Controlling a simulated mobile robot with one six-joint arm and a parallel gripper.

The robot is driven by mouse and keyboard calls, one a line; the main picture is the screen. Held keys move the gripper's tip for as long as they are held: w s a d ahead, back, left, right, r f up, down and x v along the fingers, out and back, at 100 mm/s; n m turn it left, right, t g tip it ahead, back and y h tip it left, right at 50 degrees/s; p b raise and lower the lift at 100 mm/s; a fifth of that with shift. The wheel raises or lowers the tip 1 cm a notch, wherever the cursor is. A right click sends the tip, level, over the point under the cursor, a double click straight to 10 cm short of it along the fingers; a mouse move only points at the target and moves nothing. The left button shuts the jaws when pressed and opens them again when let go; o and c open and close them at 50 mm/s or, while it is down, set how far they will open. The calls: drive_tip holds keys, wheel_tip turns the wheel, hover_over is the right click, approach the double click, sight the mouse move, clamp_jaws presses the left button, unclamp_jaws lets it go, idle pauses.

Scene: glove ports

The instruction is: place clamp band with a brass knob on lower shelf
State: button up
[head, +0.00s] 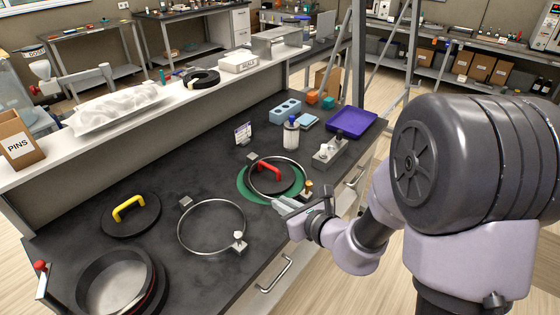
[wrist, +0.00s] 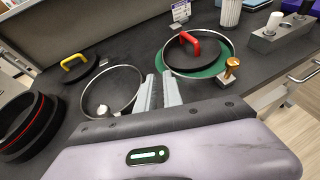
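The clamp band with a brass knob (head: 249,171) is a thin metal ring around a black lid with a red handle (head: 268,171), on a green mat (head: 243,186). Its brass knob (head: 307,187) is at the right front and also shows in the wrist view (wrist: 231,67). My gripper (head: 281,205) is above the bench just in front of this band. In the wrist view its fingers (wrist: 161,92) are a little apart with nothing between them. A second clamp band (head: 180,226) with a whitish knob (head: 239,237) lies left of my gripper. I cannot tell which surface is the lower shelf.
A black lid with yellow handle (head: 130,210) and a round dark ring port (head: 80,278) are at left. A bottle (head: 291,134), grey block (head: 330,155) and purple tray (head: 351,122) stand at right. A white raised shelf (head: 180,95) runs behind.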

sight(255, 189)
drive_tip(key=b+x, duration=0.1)
drive_tip(key=x, duration=0.4)
drive_tip(key=b+x, duration=0.2)
drive_tip(key=x, duration=0.4)
drive_tip(key=f+b+x, duration=0.1)
drive_tip(key=b+x, duration=0.1)
drive_tip(key=x, duration=0.3)
drive_tip(key=shift+w+d+f, duration=0.1)
drive_tip(key=shift+w+f, duration=0.05)
drive_tip(key=shift+w, duration=0.1)
drive_tip(key=shift+w+b, duration=0.3)
clamp_jaws()
